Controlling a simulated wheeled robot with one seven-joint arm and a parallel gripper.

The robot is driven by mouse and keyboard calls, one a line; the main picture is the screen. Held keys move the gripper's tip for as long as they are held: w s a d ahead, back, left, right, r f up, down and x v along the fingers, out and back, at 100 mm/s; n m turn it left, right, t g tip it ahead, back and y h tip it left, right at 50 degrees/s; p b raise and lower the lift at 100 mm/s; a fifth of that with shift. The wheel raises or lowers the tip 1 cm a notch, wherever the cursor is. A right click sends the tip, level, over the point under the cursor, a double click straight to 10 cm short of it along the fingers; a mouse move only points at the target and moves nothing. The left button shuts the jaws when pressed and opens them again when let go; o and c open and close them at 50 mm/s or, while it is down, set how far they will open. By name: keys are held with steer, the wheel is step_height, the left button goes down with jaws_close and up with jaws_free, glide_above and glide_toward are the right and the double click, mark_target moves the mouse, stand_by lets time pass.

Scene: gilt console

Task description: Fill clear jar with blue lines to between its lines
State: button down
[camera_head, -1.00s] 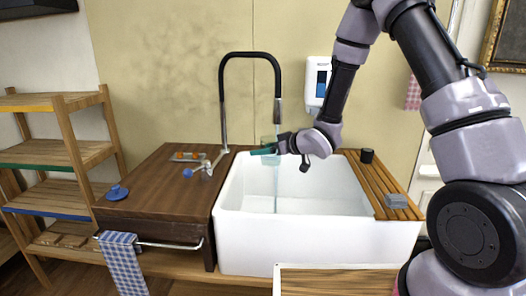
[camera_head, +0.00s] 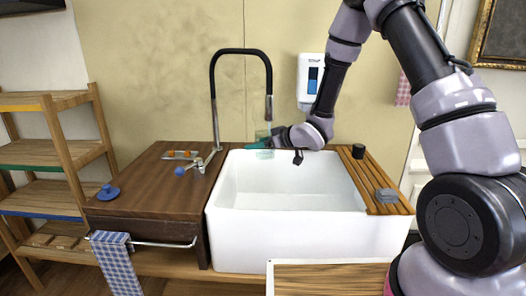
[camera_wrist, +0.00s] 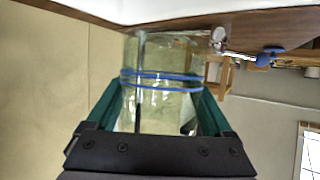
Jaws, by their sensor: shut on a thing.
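My gripper (camera_head: 268,146) is shut on the clear jar (camera_head: 264,153) and holds it over the white sink (camera_head: 290,200), just below the black spout (camera_head: 269,108). In the wrist view, which looks upside down, the jar (camera_wrist: 160,105) sits between the teal fingers (camera_wrist: 160,118). Two blue lines (camera_wrist: 160,76) ring it close together. I cannot make out a water level in the glass. The tap's blue-tipped lever (camera_head: 181,171) stands at the left of the spout's base; it also shows in the wrist view (camera_wrist: 270,55). No stream shows under the spout.
A wooden counter (camera_head: 150,200) left of the sink bears a small tray with orange pieces (camera_head: 182,155) and a blue lidded thing (camera_head: 109,191). A slatted rack (camera_head: 365,180) at the right holds a black cup (camera_head: 358,151) and a grey item (camera_head: 386,195). A soap dispenser (camera_head: 311,80) hangs behind.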

steer(key=shift+w+d, duration=0.25)
steer(key=shift+w, duration=0.6)
steer(key=shift+w+d, duration=0.2)
steer(key=shift+w, duration=0.6)
steer(key=shift+w+d, duration=0.25)
steer(key=shift+w, duration=0.6)
stand_by(5.5)
